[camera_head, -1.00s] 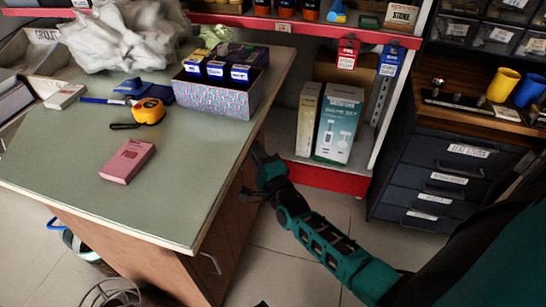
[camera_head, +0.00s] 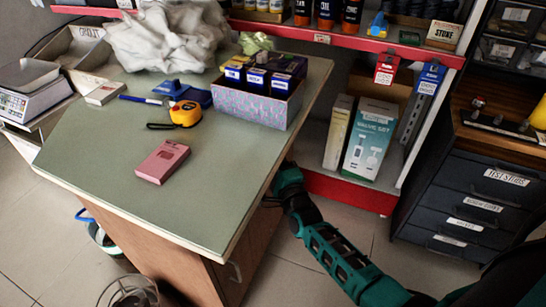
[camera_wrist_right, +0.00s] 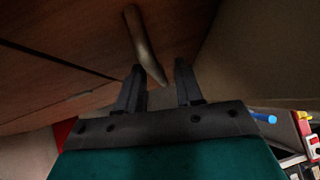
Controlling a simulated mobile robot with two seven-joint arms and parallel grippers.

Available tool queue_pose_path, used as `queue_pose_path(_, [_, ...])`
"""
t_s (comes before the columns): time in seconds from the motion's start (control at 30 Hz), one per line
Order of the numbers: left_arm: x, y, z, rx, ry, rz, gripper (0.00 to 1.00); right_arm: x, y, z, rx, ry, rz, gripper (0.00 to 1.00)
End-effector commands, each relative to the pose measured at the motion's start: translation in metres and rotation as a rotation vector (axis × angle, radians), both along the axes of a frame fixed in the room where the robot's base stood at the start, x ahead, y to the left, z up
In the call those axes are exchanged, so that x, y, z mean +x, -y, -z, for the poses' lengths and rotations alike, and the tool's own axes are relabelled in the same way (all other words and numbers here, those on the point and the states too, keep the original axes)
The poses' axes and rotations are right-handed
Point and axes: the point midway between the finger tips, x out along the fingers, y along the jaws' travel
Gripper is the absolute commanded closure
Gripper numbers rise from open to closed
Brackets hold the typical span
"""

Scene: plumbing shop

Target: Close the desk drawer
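The wooden desk (camera_head: 150,245) has a pale green top (camera_head: 110,180) and a metal handle (camera_head: 235,270) low on its brown side. My right gripper is by the desk's right side, its fingers mostly hidden below the top's edge in the head view. In the right wrist view the gripper (camera_wrist_right: 160,78) is open, its two fingers apart. A metal bar handle (camera_wrist_right: 144,45) on a dark wooden front (camera_wrist_right: 60,55) reaches down to the gap between the fingertips; contact is unclear. How far the drawer stands open cannot be told. My left gripper is not in view.
A patterned box (camera_head: 255,106), tape measure (camera_head: 185,113) and pink box (camera_head: 162,160) lie on the desk. A red-edged shelf (camera_head: 345,190) stands behind my right arm, and a dark drawer cabinet (camera_head: 470,200) at the right. Tiled floor between is clear.

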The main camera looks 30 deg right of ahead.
Motion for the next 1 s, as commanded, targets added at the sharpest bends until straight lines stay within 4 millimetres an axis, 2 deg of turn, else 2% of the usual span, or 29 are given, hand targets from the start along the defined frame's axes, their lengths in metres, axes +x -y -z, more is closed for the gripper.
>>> queue_pose_path(0.17, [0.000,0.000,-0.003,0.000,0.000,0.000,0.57,-0.008,0.000,0.001,-0.001,-0.001,0.001,0.64])
queue_pose_path(0.27, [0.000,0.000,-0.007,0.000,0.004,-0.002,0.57,-0.022,-0.001,0.003,0.000,-0.005,0.000,0.64])
queue_pose_path(0.5, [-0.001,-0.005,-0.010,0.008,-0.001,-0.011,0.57,-0.075,-0.006,0.008,-0.001,-0.004,0.000,0.64])
queue_pose_path(0.7, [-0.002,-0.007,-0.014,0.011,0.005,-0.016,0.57,-0.110,-0.010,0.014,-0.001,-0.002,-0.001,0.64])
queue_pose_path(0.83, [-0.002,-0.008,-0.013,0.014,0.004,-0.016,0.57,-0.122,-0.011,0.015,-0.001,-0.001,-0.001,0.64])
queue_pose_path(1.0, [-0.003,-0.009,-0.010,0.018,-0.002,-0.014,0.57,-0.127,-0.011,0.016,0.000,0.000,-0.001,0.64])
